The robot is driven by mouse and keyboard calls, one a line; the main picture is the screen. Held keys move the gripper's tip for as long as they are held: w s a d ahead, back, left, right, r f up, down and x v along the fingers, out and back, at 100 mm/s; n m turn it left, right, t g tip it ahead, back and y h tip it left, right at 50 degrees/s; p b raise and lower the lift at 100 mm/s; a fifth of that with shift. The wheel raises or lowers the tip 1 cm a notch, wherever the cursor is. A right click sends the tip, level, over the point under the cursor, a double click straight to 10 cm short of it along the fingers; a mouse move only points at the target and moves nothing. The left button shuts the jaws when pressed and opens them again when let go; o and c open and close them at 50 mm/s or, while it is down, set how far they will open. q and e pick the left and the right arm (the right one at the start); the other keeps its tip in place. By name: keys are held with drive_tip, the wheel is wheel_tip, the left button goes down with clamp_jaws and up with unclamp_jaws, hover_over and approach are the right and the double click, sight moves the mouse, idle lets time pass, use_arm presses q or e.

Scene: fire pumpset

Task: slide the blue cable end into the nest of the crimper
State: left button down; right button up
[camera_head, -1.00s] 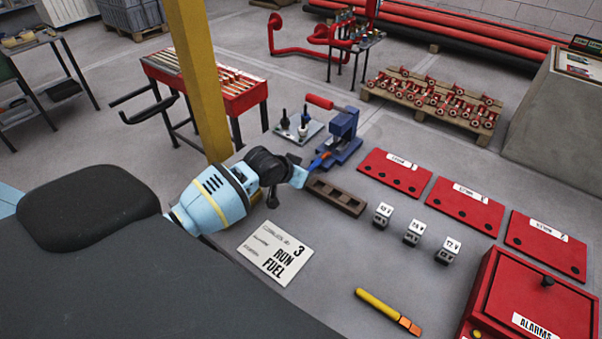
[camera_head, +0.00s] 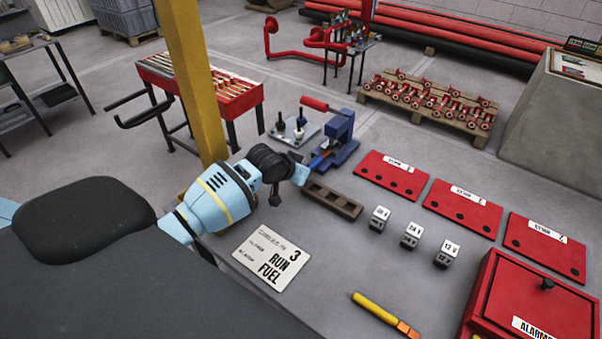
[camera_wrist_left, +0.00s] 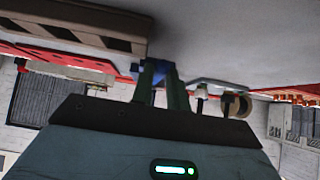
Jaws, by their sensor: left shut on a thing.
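The blue crimper (camera_head: 338,138) stands on the grey table with its red handle (camera_head: 314,104) sticking out to the left. My left gripper (camera_head: 303,173) is just in front of the crimper. It is shut on the blue cable (camera_head: 318,161), whose end points at the crimper's lower front. I cannot tell whether the end is inside the nest or only beside it. In the left wrist view the gripper fingers (camera_wrist_left: 160,85) are close together, with the blue crimper (camera_wrist_left: 155,68) right beyond them; the cable is hidden there. My right gripper is not in view.
A brown slotted block (camera_head: 332,199) lies close in front of the gripper. A plate with knobs (camera_head: 293,130) is left of the crimper. Red panels (camera_head: 391,175) and small labelled cubes (camera_head: 379,218) are to the right. A yellow post (camera_head: 197,80) rises behind the arm.

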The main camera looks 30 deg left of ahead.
sight(311, 165)
use_arm(q)
drive_tip(key=shift+w, duration=0.75)
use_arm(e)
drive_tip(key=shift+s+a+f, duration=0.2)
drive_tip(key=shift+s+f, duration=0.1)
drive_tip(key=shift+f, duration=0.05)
use_arm(q)
drive_tip(key=shift+w+d+b, duration=0.15)
drive_tip(key=shift+w+b, duration=0.35)
drive_tip(key=shift+w, duration=0.45)
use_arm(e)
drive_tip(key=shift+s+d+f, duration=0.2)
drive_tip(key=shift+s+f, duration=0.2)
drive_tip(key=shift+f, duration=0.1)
use_arm(q)
drive_tip(key=c, duration=1.3)
unclamp_jaws()
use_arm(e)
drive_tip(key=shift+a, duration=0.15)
use_arm(q)
drive_tip(key=shift+s+r, duration=0.25)
drive_tip(key=shift+r, duration=0.1)
drive_tip(key=p+v, duration=0.1)
drive_tip(key=v, duration=0.5)
drive_tip(key=shift+s+r+p, duration=0.3)
drive_tip(key=shift+s, duration=0.1)
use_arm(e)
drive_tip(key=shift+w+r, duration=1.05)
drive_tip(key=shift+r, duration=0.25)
